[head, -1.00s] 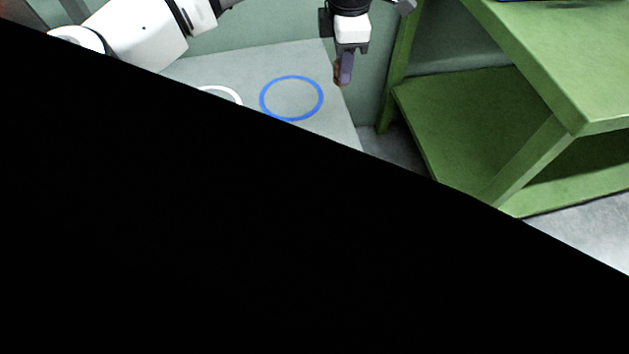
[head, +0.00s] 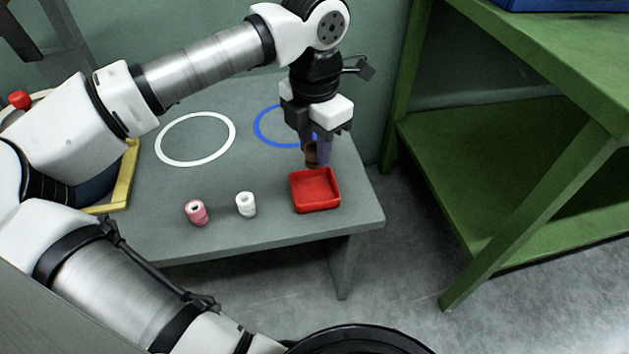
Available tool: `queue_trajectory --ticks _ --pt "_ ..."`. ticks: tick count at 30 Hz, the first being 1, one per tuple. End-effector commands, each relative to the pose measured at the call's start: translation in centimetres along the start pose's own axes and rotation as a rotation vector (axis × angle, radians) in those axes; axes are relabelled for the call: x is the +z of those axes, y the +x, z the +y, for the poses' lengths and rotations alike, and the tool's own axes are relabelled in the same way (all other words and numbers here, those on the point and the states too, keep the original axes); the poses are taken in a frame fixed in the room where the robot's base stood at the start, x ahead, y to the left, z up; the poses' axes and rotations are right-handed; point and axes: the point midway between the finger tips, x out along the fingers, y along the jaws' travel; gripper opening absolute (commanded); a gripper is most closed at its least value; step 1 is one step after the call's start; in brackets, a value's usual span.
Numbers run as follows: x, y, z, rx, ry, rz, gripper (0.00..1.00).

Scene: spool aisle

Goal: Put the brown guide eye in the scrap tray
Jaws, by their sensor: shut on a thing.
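My gripper (head: 316,148) points down over the back part of the red scrap tray (head: 315,204). It is shut on the brown guide eye (head: 312,155), a small brown piece partly hidden by the fingers. The guide eye is held above the tray, and it appears apart from it. The tray is a small, square, open box near the right end of the grey table, and its visible floor is empty.
A pink spool (head: 197,212) and a white spool (head: 246,204) stand left of the tray. A white ring (head: 160,150) and a blue ring (head: 262,137) mark the grey table (head: 270,232). A green shelf unit (head: 530,85) stands at right, with a gap between.

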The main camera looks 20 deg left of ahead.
Motion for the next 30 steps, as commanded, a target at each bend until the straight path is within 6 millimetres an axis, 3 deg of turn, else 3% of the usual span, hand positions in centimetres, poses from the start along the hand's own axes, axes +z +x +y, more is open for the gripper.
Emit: queue_trajectory --ticks 3,11,18,30 --pt "0.0 2.5 0.0 -0.001 0.001 0.000 0.06" --pt "0.0 4.5 0.0 0.000 0.000 0.000 0.06" --pt "0.0 7.9 0.0 -0.001 0.001 0.000 0.06" --pt "0.0 8.4 0.0 0.001 0.000 0.000 0.06"
